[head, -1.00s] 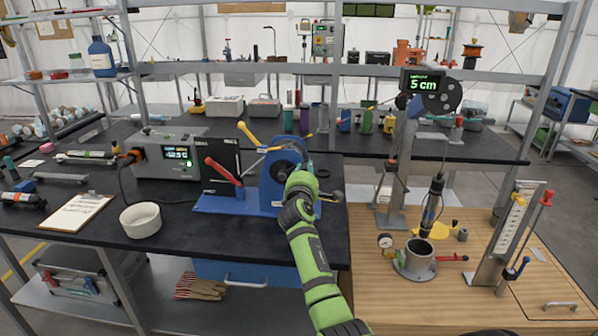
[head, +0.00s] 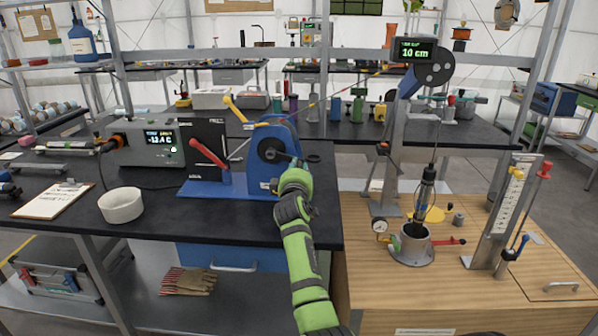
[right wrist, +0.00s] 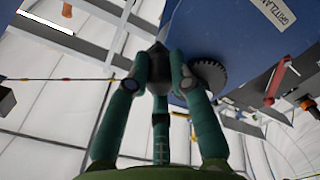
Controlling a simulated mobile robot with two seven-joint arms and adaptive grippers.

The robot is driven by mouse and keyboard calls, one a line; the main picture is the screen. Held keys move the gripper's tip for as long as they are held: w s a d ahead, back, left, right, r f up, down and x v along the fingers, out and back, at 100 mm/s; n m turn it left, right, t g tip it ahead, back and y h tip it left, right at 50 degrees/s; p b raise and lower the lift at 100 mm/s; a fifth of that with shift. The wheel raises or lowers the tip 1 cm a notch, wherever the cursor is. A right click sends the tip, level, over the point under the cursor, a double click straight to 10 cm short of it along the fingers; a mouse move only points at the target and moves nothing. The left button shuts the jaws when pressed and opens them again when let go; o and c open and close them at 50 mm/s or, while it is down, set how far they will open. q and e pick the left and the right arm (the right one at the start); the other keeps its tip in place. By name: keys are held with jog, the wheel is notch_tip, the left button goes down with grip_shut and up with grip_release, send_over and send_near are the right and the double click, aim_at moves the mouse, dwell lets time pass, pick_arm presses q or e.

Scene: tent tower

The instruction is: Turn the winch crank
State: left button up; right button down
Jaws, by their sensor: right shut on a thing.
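The blue winch (head: 265,150) stands on a blue base plate on the dark bench, with a red lever (head: 208,153) at its left. My right gripper (head: 297,168) is at its near right side. A dark toothed wheel (right wrist: 208,75) shows beside the fingers in the right wrist view. A display (head: 415,51) on the grey stand reads 10 cm. A dark cylindrical tool (head: 427,190) hangs below it, over the grey pot (head: 413,252). My left gripper is out of view.
A grey meter box (head: 145,142), a white bowl (head: 121,205) and a clipboard (head: 52,201) are left of the winch. A wooden table (head: 375,285) with a gauge post (head: 502,215) stands at the right. A thin line runs from the winch up toward the stand's pulley.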

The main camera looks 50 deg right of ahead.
jog(key=shift+w+a+f+m+b, duration=0.1)
jog(key=shift+f+m+b, duration=0.25)
jog(key=shift+f+m, duration=0.2)
jog(key=c, duration=1.1)
grip_release()
jog(key=shift+w, duration=0.1)
jog(key=shift+w+f, duration=0.2)
jog(key=shift+s+r, duration=0.1)
jog(key=shift+r, duration=0.05)
jog(key=shift+s+a, duration=0.1)
jog(key=shift+s, duration=0.05)
jog(key=v, duration=1.1)
jog(key=shift+s+a, duration=0.15)
jog(key=shift+a, duration=0.1)
